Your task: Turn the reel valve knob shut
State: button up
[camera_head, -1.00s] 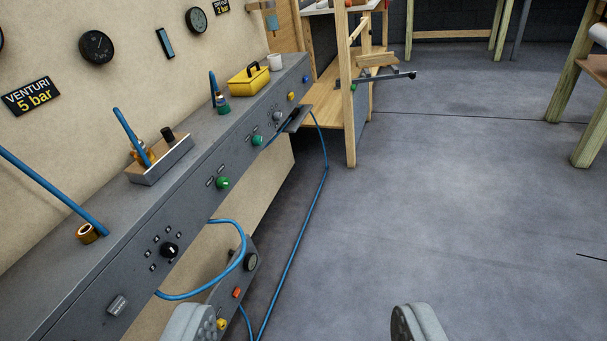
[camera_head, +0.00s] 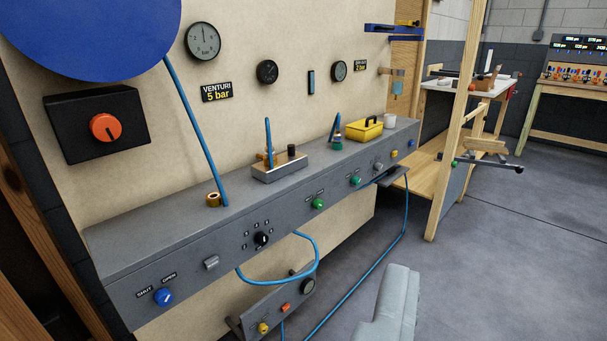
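A blue knob (camera_head: 163,297) sits at the left end of the grey bench front, under the labels SHUT and OPEN. Its pointer is too small to read surely. I take it to be the reel valve knob, as no label naming it is readable. My gripper (camera_head: 392,306) shows as one grey finger at the bottom, right of centre. The other finger is out of sight, so its opening cannot be judged. The gripper is well to the right of the blue knob, apart from it, and nothing shows held.
A black box with a red knob (camera_head: 105,127) hangs on the wall below a large blue disc (camera_head: 90,30). A black selector (camera_head: 261,239) and green knob (camera_head: 317,203) lie along the bench front. A blue hose (camera_head: 318,262) loops below. Open floor (camera_head: 500,260) lies right.

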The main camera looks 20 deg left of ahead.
aim_at(163, 297)
jog(key=u, duration=1.4)
